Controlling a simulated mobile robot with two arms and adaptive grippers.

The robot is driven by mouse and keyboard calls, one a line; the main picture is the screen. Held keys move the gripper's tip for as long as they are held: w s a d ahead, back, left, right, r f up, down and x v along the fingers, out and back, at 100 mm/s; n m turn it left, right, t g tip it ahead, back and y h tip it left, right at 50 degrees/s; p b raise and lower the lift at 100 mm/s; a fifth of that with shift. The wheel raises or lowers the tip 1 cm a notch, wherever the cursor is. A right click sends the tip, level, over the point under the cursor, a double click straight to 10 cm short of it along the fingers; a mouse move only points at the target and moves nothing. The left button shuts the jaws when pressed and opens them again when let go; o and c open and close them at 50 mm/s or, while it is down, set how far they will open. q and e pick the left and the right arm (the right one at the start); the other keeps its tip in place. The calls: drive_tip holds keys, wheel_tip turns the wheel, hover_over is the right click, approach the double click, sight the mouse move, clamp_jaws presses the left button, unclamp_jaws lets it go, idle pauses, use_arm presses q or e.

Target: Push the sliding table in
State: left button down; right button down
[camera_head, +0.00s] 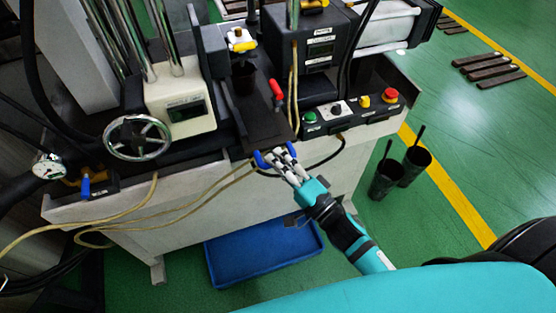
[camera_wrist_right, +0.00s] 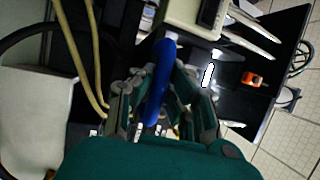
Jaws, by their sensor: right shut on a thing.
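The sliding table (camera_head: 262,124) is a dark, narrow plate on the machine bench, running from under the dispensing head toward its front edge. A blue handle (camera_head: 262,160) is at its front end; it also shows in the right wrist view (camera_wrist_right: 160,80) as a blue bar. My right gripper (camera_head: 284,162) is shut on the blue handle, with fingers on both sides of it in the wrist view. A dark cup-like mould (camera_head: 243,80) stands on the far part of the table, below a yellow and white valve (camera_head: 241,40). My left gripper is not in view.
A control panel (camera_head: 350,111) with green, yellow and red buttons is right of the table. A red lever (camera_head: 276,89) stands close beside it. Hoses (camera_head: 205,191) hang across the bench front. A blue tray (camera_head: 262,256) and two dark cylinders (camera_head: 386,179) are on the floor.

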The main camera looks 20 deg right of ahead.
sight(293, 156)
drive_tip(key=shift+f, duration=0.1)
drive_tip(key=w, duration=1.2)
drive_tip(key=shift+w+a, duration=0.15)
drive_tip(key=shift+w, duration=0.25)
drive_tip(key=c, duration=1.3)
unclamp_jaws()
drive_tip(key=shift+c, duration=0.2)
drive_tip(key=shift+o, duration=0.3)
drive_tip(key=v, duration=1.2)
